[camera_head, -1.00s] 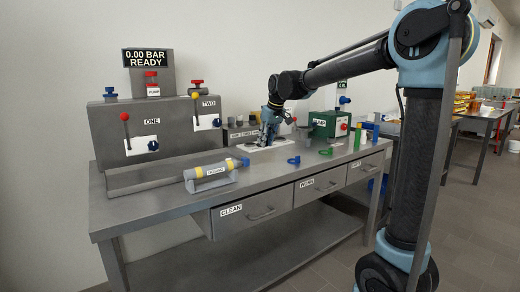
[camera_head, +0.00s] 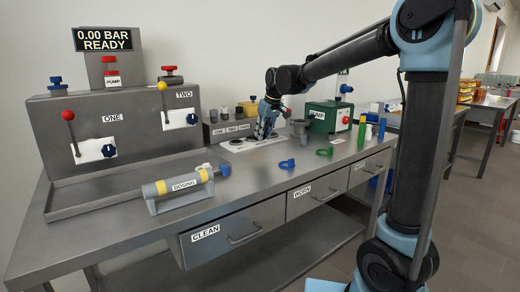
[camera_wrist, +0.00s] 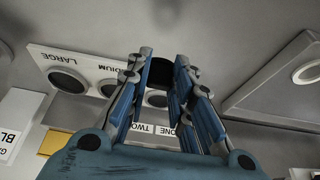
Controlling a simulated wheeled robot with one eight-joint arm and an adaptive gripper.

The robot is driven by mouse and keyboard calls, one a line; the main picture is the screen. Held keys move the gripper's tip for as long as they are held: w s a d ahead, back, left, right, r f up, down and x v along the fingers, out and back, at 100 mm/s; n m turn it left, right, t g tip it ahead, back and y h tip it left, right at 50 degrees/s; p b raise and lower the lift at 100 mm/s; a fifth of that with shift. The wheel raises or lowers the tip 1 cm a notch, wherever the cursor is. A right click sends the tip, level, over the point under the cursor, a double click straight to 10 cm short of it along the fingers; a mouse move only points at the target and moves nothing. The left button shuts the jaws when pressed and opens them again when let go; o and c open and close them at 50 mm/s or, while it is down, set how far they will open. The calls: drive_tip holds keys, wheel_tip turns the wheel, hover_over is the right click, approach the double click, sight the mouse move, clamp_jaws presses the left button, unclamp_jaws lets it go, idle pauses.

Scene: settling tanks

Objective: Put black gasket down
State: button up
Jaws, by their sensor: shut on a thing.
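My gripper (camera_head: 263,130) reaches down over the back of the bench, beside a white plate (camera_head: 236,146). In the wrist view my gripper (camera_wrist: 165,62) has its two blue fingers around a dark, rounded piece, the black gasket (camera_wrist: 162,69), held at the tips. The fingers hide part of it. The white plate (camera_wrist: 84,68) has dark round spots marked LARGE and MEDIUM, and another round spot shows partly behind the fingers. In the head view the gasket is too small or hidden to make out.
A blue ring (camera_head: 287,164) and a green ring (camera_head: 324,152) lie on the bench near the plate. A grey cup-like part (camera_head: 299,128) and a green pump box (camera_head: 328,116) stand right of the gripper. The dosing cylinder (camera_head: 178,188) lies at front left. Open bench lies between.

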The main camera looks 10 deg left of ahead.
drive_tip(key=shift+f, duration=3.45)
drive_tip(key=o, duration=0.9)
drive_tip(key=shift+c, duration=0.2)
